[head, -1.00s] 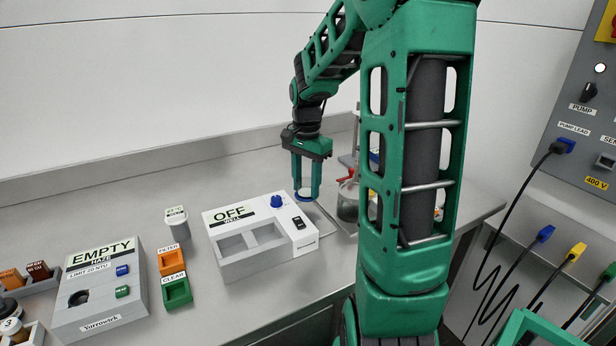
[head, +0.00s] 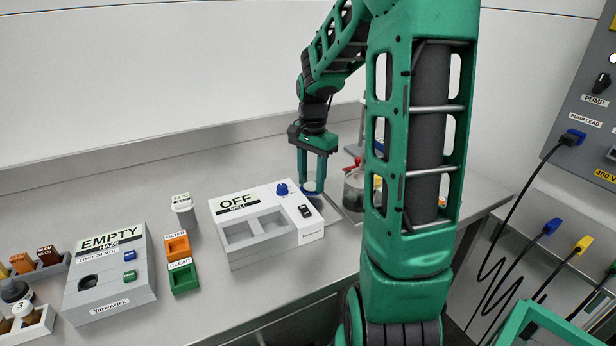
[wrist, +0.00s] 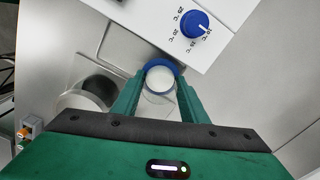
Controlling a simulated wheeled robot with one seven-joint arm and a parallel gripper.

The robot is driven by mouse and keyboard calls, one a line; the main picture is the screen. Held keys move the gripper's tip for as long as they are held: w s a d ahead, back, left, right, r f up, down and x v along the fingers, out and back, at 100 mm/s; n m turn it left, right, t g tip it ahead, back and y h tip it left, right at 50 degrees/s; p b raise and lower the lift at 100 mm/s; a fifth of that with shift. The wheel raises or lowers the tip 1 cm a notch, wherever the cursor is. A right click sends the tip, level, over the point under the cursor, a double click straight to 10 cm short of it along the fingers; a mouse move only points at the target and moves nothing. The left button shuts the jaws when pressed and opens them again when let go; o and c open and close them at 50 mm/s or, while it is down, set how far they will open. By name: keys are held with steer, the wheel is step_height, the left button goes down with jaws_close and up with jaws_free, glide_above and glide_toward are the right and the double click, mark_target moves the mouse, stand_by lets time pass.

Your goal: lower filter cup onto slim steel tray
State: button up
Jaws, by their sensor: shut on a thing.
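The filter cup (wrist: 159,77) is a small round cup with a blue rim and a pale, whitish inside. My gripper (wrist: 159,88) is shut on it, with one green finger on each side. In the head view my gripper (head: 312,184) points down just behind the right end of the white OFF box, and the cup's blue rim (head: 312,190) shows between the fingertips. The slim steel tray (head: 331,211) lies there on the bench, partly hidden by the box and my arm. In the wrist view the tray (wrist: 124,42) shows under and beside the cup. I cannot tell whether they touch.
The white OFF box (head: 265,220) with a blue knob stands close beside the cup. A glass vessel (head: 353,190) with dark contents stands close on the other side. The EMPTY haze box (head: 110,275) and orange and green holders (head: 180,262) are farther left.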

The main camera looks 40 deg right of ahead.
steer(key=shift+f, duration=1.5)
steer(key=shift+f, duration=0.1)
steer(key=o, duration=1.1)
step_height(320, 180, up, 11)
steer(key=shift+f, duration=0.15)
